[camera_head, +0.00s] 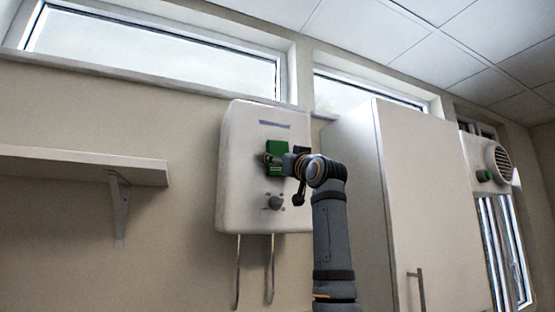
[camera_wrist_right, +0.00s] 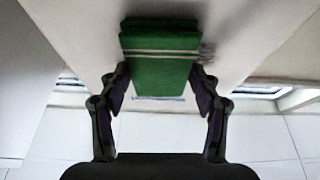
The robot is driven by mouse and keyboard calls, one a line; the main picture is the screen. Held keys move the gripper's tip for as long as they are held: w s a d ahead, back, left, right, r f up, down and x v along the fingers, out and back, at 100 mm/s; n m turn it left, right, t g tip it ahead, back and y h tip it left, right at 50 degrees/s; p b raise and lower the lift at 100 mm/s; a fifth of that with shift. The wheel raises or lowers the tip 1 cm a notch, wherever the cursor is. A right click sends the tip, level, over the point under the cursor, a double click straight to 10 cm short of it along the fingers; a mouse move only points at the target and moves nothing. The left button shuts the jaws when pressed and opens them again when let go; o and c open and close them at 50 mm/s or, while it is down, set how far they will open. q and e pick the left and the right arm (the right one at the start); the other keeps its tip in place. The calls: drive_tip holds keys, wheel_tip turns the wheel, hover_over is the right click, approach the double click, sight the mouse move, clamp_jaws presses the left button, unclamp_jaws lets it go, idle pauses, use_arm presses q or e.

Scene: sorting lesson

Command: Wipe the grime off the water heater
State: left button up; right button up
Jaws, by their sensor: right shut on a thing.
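The white water heater (camera_head: 240,180) hangs on the wall in the middle of the head view, with a dark knob (camera_head: 275,203) low on its front. My right gripper (camera_head: 277,159) is at the heater's front, shut on a green sponge (camera_head: 276,147). In the right wrist view the sponge (camera_wrist_right: 160,72) sits between both fingers of the gripper (camera_wrist_right: 160,82), flat against or very close to the heater's white face (camera_wrist_right: 225,30). A faint grey smudge (camera_wrist_right: 207,53) shows right beside the sponge. The sponge hides part of the face. My left gripper is not in view.
A tall white cabinet (camera_head: 430,190) stands close to the right of the heater. A wall shelf (camera_head: 85,167) is on the left. Two pipes (camera_head: 238,270) run down below the heater. Windows (camera_head: 150,50) lie above. The wall between shelf and heater is clear.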

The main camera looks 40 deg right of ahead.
drive_tip(key=shift+s+d, duration=0.75)
drive_tip(key=shift+d, duration=2.55)
drive_tip(key=shift+w+a, duration=0.45)
drive_tip(key=shift+a, duration=1.4)
drive_tip(key=shift+w+a, duration=0.45)
drive_tip(key=shift+a, duration=1.4)
drive_tip(key=shift+w+a, duration=0.45)
drive_tip(key=shift+a, duration=1.4)
drive_tip(key=shift+w+a, duration=0.2)
drive_tip(key=shift+a, duration=0.6)
drive_tip(key=shift+w+a, duration=0.15)
drive_tip(key=shift+a, duration=0.55)
drive_tip(key=shift+s+b, duration=0.2)
drive_tip(key=shift+b, duration=0.15)
drive_tip(key=shift+s+a+b, duration=0.15)
drive_tip(key=shift+s+b, duration=0.3)
drive_tip(key=shift+s, duration=0.45)
drive_tip(key=shift+s+a+b, duration=0.2)
drive_tip(key=shift+s+b, duration=0.3)
drive_tip(key=shift+s, duration=0.45)
drive_tip(key=shift+s+a+b, duration=0.15)
drive_tip(key=shift+s+b, duration=0.3)
drive_tip(key=shift+s, duration=0.45)
